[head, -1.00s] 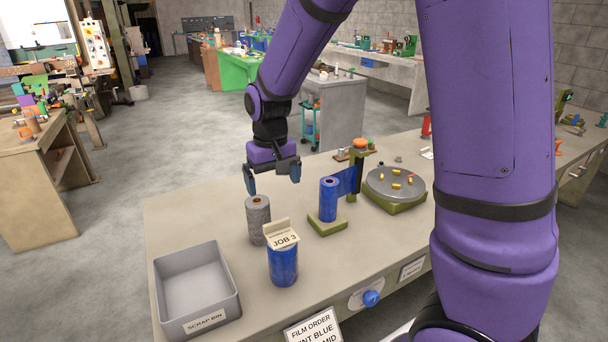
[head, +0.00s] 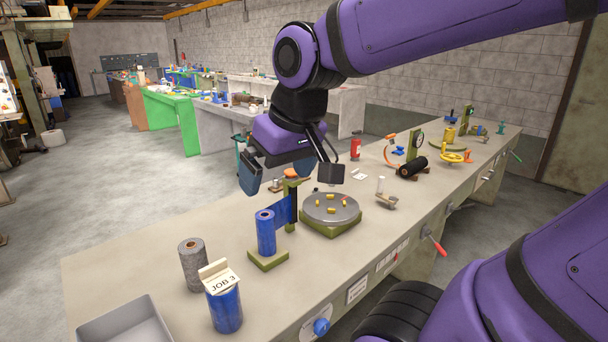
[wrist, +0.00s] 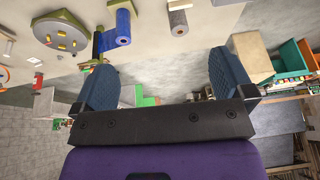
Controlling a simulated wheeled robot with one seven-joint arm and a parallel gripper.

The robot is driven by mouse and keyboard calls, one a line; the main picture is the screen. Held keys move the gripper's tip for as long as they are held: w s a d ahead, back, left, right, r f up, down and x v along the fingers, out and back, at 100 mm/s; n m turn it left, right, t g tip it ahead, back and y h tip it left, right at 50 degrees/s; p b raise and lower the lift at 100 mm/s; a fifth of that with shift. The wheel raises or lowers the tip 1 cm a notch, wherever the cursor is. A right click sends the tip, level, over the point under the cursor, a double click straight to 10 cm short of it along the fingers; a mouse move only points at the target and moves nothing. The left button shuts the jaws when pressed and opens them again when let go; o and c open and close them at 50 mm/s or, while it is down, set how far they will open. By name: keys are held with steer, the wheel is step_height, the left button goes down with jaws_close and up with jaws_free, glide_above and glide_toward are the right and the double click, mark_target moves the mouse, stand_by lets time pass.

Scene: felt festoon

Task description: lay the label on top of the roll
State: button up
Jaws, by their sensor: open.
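The label (head: 219,279), a cream folded card marked JOB 3, rests on top of a blue roll (head: 226,310) standing upright near the bench's front left. One part of the card stands up and the printed part slopes toward the front. My gripper (head: 290,178) is open and empty, raised above the bench, behind and to the right of the label and apart from it. In the wrist view my gripper (wrist: 162,68) shows nothing between its two blue-grey fingers. The label cannot be made out there.
A grey roll (head: 194,266) stands just behind the labelled roll. Another blue roll (head: 266,233) stands on a green base, its film drawn toward a post. A round turntable (head: 330,208) with small yellow pieces is right of it. A grey bin (head: 128,325) sits at front left.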

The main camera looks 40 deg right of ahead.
steer(key=shift+t+h, duration=0.3)
steer(key=shift+t, duration=0.2)
steer(key=s, duration=0.5)
steer(key=shift+s+d+r, duration=0.1)
steer(key=shift+d+r, duration=0.25)
steer(key=shift+r, duration=0.05)
